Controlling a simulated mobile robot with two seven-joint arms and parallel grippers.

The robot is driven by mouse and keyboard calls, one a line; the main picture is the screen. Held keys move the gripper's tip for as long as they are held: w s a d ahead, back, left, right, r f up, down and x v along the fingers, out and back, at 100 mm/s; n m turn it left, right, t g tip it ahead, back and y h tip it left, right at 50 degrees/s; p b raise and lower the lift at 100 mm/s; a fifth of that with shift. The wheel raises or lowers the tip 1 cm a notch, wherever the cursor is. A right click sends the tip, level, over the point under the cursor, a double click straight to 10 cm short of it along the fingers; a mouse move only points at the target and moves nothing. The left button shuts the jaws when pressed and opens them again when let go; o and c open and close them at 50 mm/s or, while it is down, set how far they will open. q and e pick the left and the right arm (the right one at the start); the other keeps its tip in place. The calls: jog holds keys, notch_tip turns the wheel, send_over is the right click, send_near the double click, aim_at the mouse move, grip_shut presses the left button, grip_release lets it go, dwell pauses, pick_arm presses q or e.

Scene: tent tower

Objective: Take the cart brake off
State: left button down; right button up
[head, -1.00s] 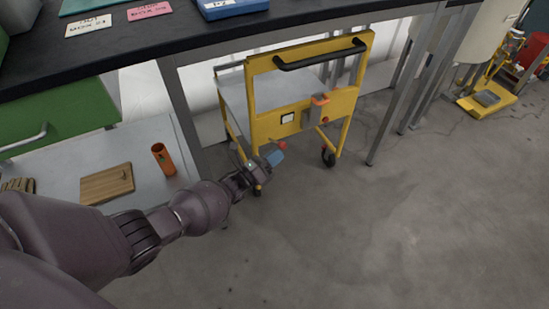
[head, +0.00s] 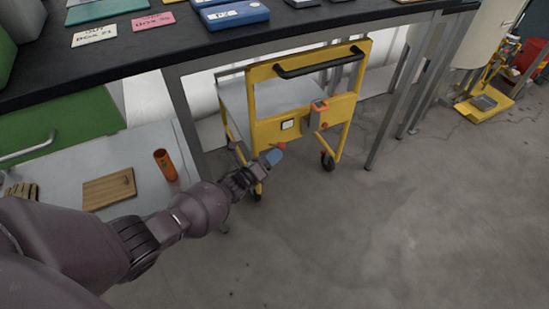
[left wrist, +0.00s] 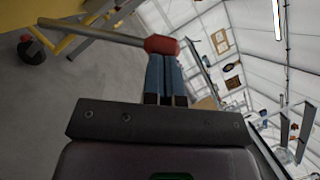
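The yellow cart (head: 262,131) stands on the floor under the workbench, its black push handle (head: 320,62) facing me. A lever with a metal rod (left wrist: 85,32) and red knob (left wrist: 161,45) shows in the left wrist view. The red knob (head: 281,146) also shows at the cart's lower front in the head view. My left gripper (head: 275,157) is at the knob; its blue fingers (left wrist: 165,78) are close together, shut, with their tips against or very near it. Nothing shows between the fingers. My right gripper is out of view.
A grey box with an orange handle (head: 319,106) is on the cart's front panel. Bench legs (head: 397,105) stand beside the cart.

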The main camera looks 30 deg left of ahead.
pick_arm(q)
jog(key=shift+w+a+r+n+g+y+p, duration=0.3)
jog(key=shift+w+a+r+n, duration=0.65)
jog(key=shift+n, duration=0.5)
jog(key=shift+w+a+r+n+g+y+p, duration=0.15)
jog(key=shift+w+a+r+n+y, duration=0.2)
jog(key=shift+w+a+r+n, duration=0.65)
jog(key=shift+w+a+r+n+g+y+p, duration=0.35)
jog(key=shift+a+r+n, duration=0.3)
jog(key=shift+a+n, duration=0.85)
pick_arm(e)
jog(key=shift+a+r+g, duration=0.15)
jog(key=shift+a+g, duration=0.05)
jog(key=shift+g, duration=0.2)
pick_arm(q)
jog(key=shift+w+d+n, duration=0.15)
jog(key=shift+d+n, duration=0.2)
jog(key=shift+d, duration=0.05)
jog(key=shift+r, duration=0.1)
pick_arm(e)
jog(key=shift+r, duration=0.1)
pick_arm(q)
jog(key=p+v, duration=0.1)
jog(key=v, duration=0.6)
jog(key=shift+s+p, duration=0.3)
jog(key=shift+p, duration=0.1)
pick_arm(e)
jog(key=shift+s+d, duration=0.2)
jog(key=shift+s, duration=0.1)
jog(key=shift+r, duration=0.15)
